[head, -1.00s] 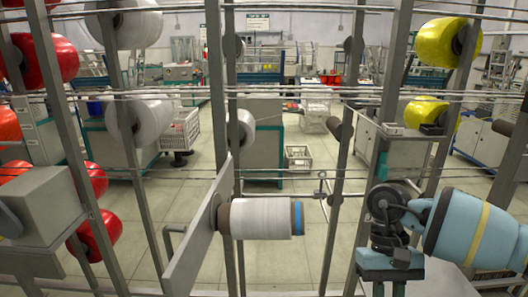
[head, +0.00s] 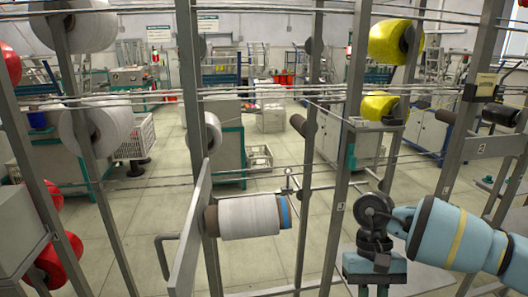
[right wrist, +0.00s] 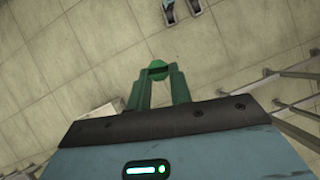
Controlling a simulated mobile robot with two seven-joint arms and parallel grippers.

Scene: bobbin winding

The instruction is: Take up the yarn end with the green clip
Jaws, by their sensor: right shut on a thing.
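My right gripper (right wrist: 157,82) shows green fingers in the right wrist view, closed on a small green piece, the green clip (right wrist: 157,68), between the tips. No yarn can be made out at the clip. In the head view my right gripper (head: 375,286) points down at the lower right, its fingertips cut off by the bottom edge. A white yarn bobbin (head: 250,217) with a blue end lies level on a holder, left of my right gripper and apart from it. My left gripper is not in view.
A rack of grey posts (head: 340,150) and thin rails stands across my front. It carries red cones (head: 68,258), white cones (head: 97,130) and yellow cones (head: 385,106). A flat grey plate (head: 190,228) stands left of the bobbin. Open tiled floor (head: 262,262) lies behind the rack.

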